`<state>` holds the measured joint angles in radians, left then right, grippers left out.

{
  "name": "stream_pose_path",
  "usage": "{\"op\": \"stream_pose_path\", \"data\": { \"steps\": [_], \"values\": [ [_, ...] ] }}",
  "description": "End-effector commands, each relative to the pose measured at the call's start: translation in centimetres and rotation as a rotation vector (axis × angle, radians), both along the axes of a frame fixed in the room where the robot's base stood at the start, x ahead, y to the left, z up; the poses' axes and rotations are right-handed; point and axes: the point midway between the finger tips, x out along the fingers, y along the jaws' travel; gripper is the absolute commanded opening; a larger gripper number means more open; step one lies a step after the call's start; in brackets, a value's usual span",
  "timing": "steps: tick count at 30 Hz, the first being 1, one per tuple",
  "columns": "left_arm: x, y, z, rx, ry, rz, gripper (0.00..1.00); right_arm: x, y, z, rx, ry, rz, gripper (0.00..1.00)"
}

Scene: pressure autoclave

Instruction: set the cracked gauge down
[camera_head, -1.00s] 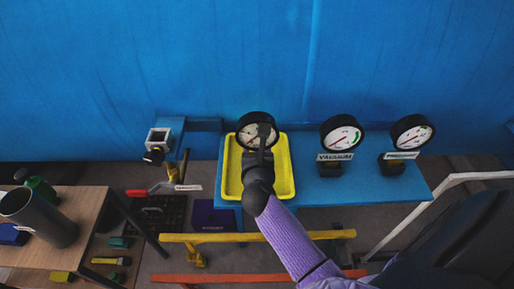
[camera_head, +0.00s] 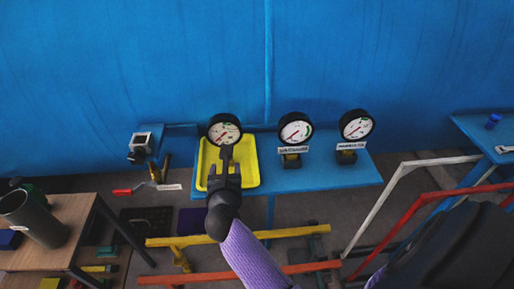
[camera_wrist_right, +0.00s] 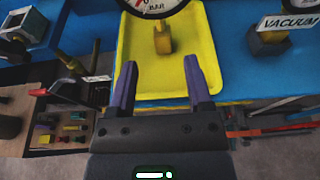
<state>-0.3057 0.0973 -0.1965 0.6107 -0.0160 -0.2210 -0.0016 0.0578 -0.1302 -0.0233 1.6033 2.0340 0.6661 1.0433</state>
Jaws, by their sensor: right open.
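The gauge (camera_head: 224,130), with a black rim and white dial, stands upright in the yellow tray (camera_head: 254,168). Cracks on its dial are too small to make out. In the right wrist view, its brass stem (camera_wrist_right: 163,40) stands on the tray floor (camera_wrist_right: 192,45), and the dial (camera_wrist_right: 152,4) is cut off at the top. My right gripper (camera_head: 225,168) is in front of the gauge on the near side. Its fingers (camera_wrist_right: 160,68) are spread and empty, with a gap to the stem. My left gripper is not in view.
Two more gauges, one labelled VACUUM (camera_head: 295,128) and another (camera_head: 356,125), stand on the blue bench (camera_head: 325,175) right of the tray. A yellow rail (camera_head: 290,233) and a red rail (camera_head: 300,267) cross below. A wooden table (camera_head: 60,215) is at left.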

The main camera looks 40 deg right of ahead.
Motion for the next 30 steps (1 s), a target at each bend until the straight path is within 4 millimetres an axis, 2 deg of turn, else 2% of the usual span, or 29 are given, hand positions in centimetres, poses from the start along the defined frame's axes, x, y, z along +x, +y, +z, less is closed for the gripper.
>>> {"op": "stream_pose_path", "data": {
  "steps": [2,5,8,10,12,13,14,15,17,18,20,21,23,24,26,27,30],
  "values": [
    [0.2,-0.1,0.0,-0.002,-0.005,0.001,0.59,0.0,0.0,0.1,-0.009,-0.001,0.003,0.64],
    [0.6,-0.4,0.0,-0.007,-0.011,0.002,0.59,0.0,-0.2,2.1,-0.199,-0.015,0.059,0.64],
    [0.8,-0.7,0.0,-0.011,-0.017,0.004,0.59,-0.4,0.6,6.1,-0.624,-0.025,0.169,0.64],
    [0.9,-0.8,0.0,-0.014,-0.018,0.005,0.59,-0.9,2.1,8.5,-0.968,-0.011,0.244,0.64],
    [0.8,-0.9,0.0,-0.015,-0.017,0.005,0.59,-1.4,4.0,9.5,-1.298,0.031,0.318,0.64],
    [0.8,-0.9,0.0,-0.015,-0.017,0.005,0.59,-1.6,4.8,9.1,-1.436,0.066,0.359,0.64],
    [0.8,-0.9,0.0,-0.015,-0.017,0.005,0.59,-1.8,5.7,8.0,-1.574,0.111,0.412,0.64],
    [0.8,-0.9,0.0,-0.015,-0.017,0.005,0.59,-2.2,6.8,5.2,-1.745,0.193,0.514,0.64],
    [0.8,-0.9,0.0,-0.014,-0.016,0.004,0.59,-2.9,7.8,0.5,-1.906,0.299,0.665,0.64],
    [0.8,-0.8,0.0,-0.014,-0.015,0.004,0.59,-3.6,8.2,-2.7,-1.984,0.361,0.769,0.64],
    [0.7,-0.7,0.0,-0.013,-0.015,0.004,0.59,-5.4,8.7,-7.5,-2.089,0.447,0.938,0.64],
    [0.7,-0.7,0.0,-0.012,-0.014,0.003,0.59,-7.0,8.9,-10.8,-2.159,0.500,1.064,0.64],
    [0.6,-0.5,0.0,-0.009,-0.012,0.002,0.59,-10.2,8.8,-15.9,-2.259,0.571,1.284,0.64],
    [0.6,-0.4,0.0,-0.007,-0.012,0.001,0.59,-13.0,8.6,-19.3,-2.321,0.609,1.451,0.64],
    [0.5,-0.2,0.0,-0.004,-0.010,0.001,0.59,-18.2,7.9,-24.0,-2.402,0.644,1.735,0.64],
    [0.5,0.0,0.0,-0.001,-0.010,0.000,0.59,-22.0,7.2,-26.7,2.379,-0.630,-1.888,0.64],
    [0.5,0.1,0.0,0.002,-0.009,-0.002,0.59,-31.1,5.2,-30.9,1.969,-0.464,-1.916,0.64]
  ]
}}
